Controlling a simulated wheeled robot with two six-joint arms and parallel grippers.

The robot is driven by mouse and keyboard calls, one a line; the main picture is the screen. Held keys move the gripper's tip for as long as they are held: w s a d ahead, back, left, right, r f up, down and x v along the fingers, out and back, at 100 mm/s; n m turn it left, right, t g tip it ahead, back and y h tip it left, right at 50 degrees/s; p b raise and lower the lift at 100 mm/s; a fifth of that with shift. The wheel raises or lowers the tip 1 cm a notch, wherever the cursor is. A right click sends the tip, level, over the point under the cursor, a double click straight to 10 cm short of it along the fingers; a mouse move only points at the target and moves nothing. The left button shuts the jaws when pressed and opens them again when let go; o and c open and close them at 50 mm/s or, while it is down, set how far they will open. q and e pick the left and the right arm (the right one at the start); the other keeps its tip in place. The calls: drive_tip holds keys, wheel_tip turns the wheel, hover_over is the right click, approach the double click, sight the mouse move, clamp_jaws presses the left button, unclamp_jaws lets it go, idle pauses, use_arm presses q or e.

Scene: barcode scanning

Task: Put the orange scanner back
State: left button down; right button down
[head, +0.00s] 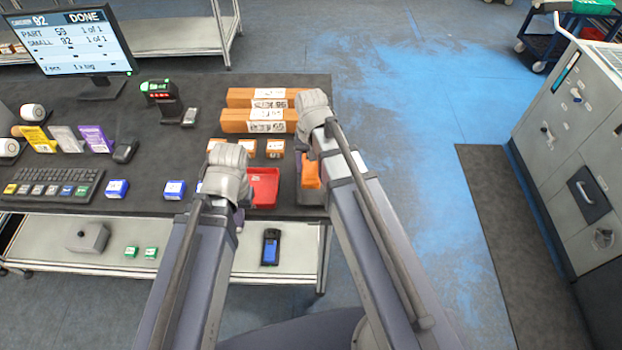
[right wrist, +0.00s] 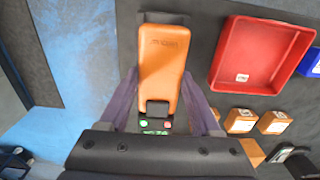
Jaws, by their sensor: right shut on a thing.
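The orange scanner (head: 310,174) is at the right front edge of the dark table, partly hidden by my right arm. In the right wrist view the scanner (right wrist: 163,60) lies between the two purple fingers of my right gripper (right wrist: 160,85), which is shut on it. A dark grey holder (head: 312,197) shows at the scanner's near end in the head view. I cannot tell whether the scanner is seated in it.
A monitor (head: 70,42) reads DONE.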

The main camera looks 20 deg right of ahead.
sight(311, 166)
wheel_tip(311, 166, down, 4)
drive_tip(key=b, duration=0.3)
drive_tip(key=shift+r+b, duration=0.2)
drive_tip(key=shift+b, duration=0.1)
drive_tip(key=shift+f+b, duration=0.6)
drive_tip(key=shift+c, duration=0.5)
unclamp_jaws()
